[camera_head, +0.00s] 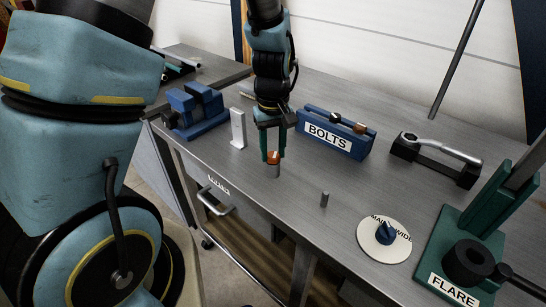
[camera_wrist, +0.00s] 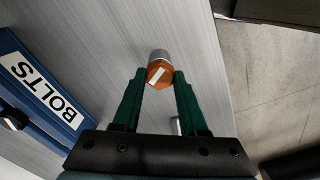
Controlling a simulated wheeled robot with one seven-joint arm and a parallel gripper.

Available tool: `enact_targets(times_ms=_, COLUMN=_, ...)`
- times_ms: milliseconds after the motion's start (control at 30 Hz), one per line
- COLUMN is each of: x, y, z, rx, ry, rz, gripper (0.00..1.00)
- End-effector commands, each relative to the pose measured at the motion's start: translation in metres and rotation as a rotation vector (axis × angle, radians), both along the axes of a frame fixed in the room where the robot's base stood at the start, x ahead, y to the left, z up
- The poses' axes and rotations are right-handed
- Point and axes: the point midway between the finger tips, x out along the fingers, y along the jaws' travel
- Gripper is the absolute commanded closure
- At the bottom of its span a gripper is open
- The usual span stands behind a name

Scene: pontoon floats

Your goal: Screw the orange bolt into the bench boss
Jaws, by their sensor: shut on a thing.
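The orange bolt (camera_head: 272,157) is between the fingertips of my gripper (camera_head: 271,150), with its head showing. In the wrist view the orange head (camera_wrist: 159,75) carries a white mark and sits between the two green fingertips (camera_wrist: 162,78). My gripper is shut on it, pointing down. Directly below the head is a short grey cylinder (camera_head: 273,171) standing on the bench, which looks like the bench boss; it also shows just past the head in the wrist view (camera_wrist: 158,55). The head and the cylinder look lined up and touching. How deep the thread sits is hidden.
A blue BOLTS rack (camera_head: 330,138) with bolts stands behind right. A small grey peg (camera_head: 324,199), a round dial plate (camera_head: 370,243), a green FLARE stand (camera_head: 455,265) and a black wrench holder (camera_head: 425,165) are to the right. A blue vise (camera_head: 195,110) and pale upright block (camera_head: 238,128) are left.

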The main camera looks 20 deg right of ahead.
Motion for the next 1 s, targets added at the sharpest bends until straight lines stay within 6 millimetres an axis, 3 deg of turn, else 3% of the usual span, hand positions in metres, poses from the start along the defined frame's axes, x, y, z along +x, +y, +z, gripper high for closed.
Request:
enact_targets(times_ms=167, x=0.0002, y=-0.0001, z=-0.0001, rx=-0.001, ry=0.0, rz=-0.04, gripper=1.0)
enact_targets(times_ms=700, x=-0.0001, y=0.0003, z=0.0012, rx=-0.001, ry=0.002, rz=-0.979, gripper=1.0)
enact_targets(times_ms=1000, x=0.0001, y=-0.0002, z=-0.0007, rx=0.0, ry=-0.001, rz=-1.047, gripper=1.0)
